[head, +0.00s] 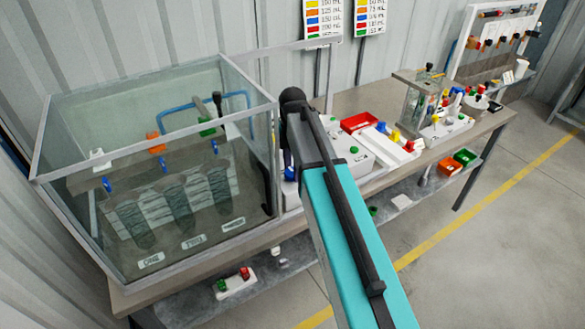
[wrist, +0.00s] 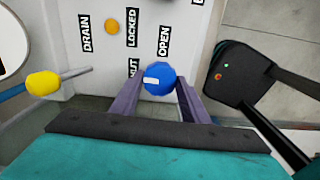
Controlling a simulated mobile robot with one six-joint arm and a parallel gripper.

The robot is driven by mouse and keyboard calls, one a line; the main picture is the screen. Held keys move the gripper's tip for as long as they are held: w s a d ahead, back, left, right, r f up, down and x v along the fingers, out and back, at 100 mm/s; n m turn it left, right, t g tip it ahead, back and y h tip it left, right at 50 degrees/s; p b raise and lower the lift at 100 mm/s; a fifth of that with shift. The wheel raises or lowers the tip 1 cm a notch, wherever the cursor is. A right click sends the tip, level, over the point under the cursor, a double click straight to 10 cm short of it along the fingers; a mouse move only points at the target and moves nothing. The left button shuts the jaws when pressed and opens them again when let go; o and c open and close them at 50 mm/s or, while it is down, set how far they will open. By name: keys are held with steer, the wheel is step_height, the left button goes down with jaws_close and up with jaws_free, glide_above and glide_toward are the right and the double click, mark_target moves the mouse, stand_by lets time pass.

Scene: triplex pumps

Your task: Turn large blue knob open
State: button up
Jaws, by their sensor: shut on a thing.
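The large blue knob (wrist: 158,79) shows in the wrist view, in front of a white panel (wrist: 60,35) with labels reading DRAIN, LOCKED, OPEN and a partly covered one ending in "HUT". A small white mark is on the knob's face. My gripper (wrist: 160,88) has its two purple-grey fingers on either side of the knob and is shut on it.
A glass tank (head: 70,165) stands left of my arm on the bench. In the wrist view a yellow knob (wrist: 43,83) on a rod is at the left, and an orange button (wrist: 112,27) is on the panel. Open floor is in front.

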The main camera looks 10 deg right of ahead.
steer(key=m, duration=0.4)
steer(key=shift+m, duration=0.3)
steer(key=m, duration=0.8)
steer(key=shift+m, duration=2.5)
steer(key=o, duration=1.1)
steer(key=shift+c, duration=0.2)
